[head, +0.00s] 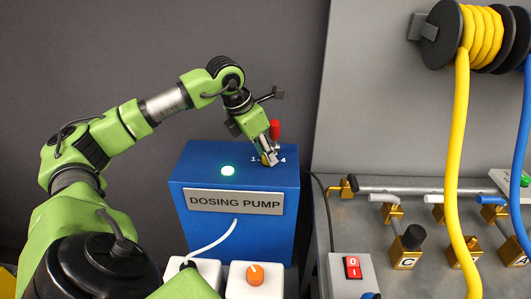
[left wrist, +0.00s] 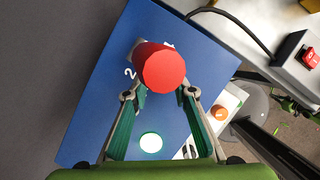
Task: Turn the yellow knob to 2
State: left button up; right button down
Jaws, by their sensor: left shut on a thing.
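The dosing pump (head: 230,166) is a blue box with a dial on its top. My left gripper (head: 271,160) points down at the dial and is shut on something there. My right gripper is not in view.
A lit lamp (head: 228,170) is on the pump's top. An orange knob (head: 255,275) on a white box is in front. A red switch (head: 352,267) and brass valves (head: 408,247) stand right. Yellow and blue hoses hang at far right.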

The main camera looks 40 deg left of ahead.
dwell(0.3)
pick_arm(q)
jog(key=o, duration=1.1)
jog(key=v, duration=1.2)
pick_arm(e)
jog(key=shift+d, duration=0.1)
